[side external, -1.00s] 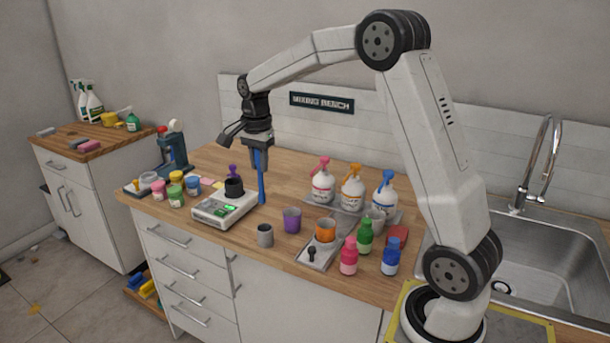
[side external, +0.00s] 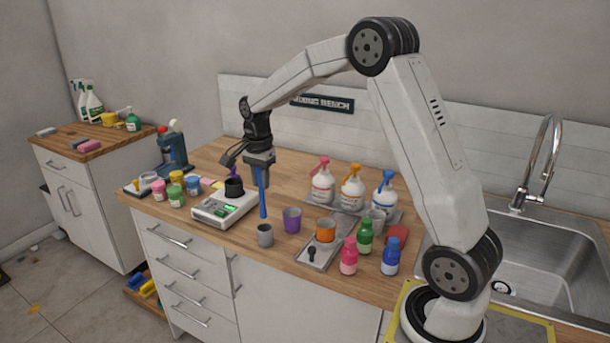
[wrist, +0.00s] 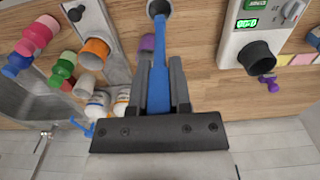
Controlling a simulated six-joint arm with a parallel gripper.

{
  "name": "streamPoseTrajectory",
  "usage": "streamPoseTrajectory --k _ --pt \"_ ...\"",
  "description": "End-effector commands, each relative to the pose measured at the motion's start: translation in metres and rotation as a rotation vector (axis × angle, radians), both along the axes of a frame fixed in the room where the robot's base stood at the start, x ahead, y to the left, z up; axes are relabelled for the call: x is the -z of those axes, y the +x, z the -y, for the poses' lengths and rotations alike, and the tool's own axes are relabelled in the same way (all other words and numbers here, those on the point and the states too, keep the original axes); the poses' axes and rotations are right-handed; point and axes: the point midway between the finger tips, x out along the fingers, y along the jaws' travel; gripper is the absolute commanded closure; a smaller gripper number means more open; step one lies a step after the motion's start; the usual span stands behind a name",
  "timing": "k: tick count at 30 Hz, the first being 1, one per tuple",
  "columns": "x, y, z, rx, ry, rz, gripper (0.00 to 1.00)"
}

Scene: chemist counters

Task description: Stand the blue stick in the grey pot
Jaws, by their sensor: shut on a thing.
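My gripper (side external: 260,166) is shut on the upper part of the blue stick (side external: 263,200), which hangs nearly upright. A small grey pot (side external: 265,237) stands on the wooden counter near its front edge. In the side view the stick's lower end is just above the pot's rim in the picture. The wrist view shows the blue stick (wrist: 158,85) between the fingers (wrist: 159,70), its far end overlapping the mouth of the grey pot (wrist: 157,8). I cannot tell whether the tip is above the opening or behind it.
A purple cup (side external: 292,221) stands close right of the grey pot. A scale (side external: 223,209) bearing a dark cup is to the left. An orange cup (side external: 325,232) on a tray, several bottles and another greyish cup (side external: 376,219) are farther right.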

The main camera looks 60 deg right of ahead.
Motion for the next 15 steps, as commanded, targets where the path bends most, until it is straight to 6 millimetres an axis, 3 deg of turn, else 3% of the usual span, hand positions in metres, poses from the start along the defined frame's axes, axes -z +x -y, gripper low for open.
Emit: streamPoseTrajectory --k 15 --pt "0.030 0.000 0.000 0.000 0.000 -0.001 1.00"
